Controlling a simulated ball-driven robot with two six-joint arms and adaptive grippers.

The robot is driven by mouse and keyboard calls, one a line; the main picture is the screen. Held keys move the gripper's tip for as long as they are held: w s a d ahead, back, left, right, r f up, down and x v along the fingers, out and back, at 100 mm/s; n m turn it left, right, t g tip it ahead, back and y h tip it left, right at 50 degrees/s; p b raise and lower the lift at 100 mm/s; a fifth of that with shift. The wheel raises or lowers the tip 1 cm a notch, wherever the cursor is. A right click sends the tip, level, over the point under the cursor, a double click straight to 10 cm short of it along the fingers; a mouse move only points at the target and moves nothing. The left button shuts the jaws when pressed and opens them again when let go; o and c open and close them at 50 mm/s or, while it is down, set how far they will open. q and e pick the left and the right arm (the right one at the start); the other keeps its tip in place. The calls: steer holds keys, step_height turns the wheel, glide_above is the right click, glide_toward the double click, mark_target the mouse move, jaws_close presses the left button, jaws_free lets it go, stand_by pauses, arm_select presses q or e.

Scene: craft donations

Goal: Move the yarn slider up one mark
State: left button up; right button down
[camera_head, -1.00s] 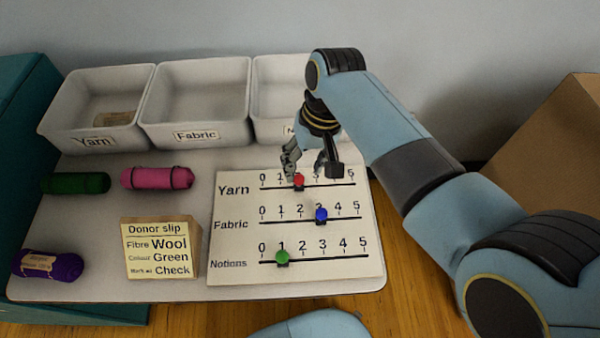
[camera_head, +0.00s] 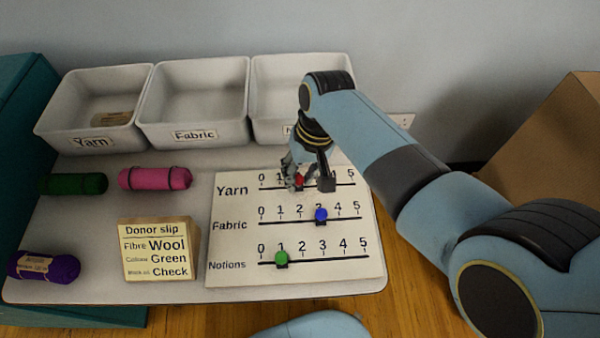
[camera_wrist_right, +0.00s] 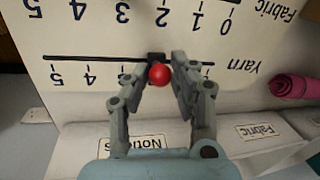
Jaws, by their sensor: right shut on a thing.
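The yarn slider is a red ball knob (camera_head: 299,180) on the top track of the white board (camera_head: 225,275), at about mark 2. My right gripper (camera_head: 305,184) is over it, shut on the knob with a finger on each side. In the right wrist view the red knob (camera_wrist_right: 159,75) sits between the two fingers, on its dark track. The fingers hide part of the yarn scale in the head view. My left gripper is not in view.
Below are the blue fabric slider (camera_head: 321,215) near mark 3 and the green notions slider (camera_head: 281,258) at mark 1. Labelled bins (camera_head: 195,133) stand behind. A donor slip (camera_head: 157,250) and yarn rolls (camera_head: 155,178) lie left. A cardboard box (camera_head: 545,140) is at right.

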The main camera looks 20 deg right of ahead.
steer(key=d+p, duration=0.1)
steer(key=d, duration=0.1)
steer(key=s+d+p, duration=0.1)
steer(key=shift+d+r, duration=0.15)
steer(key=shift+d, duration=0.2)
steer(key=shift+s+d, duration=0.1)
steer(key=shift+d, duration=0.1)
steer(key=shift+a, duration=0.1)
steer(key=c, duration=1.1)
jaws_free()
steer(key=r, duration=0.3)
steer(key=d+r, duration=0.1)
steer(key=r, duration=0.3)
steer(key=d+r, duration=0.1)
steer(key=r, duration=0.3)
steer(key=shift+d+r, duration=0.15)
steer(key=shift+r, duration=0.05)
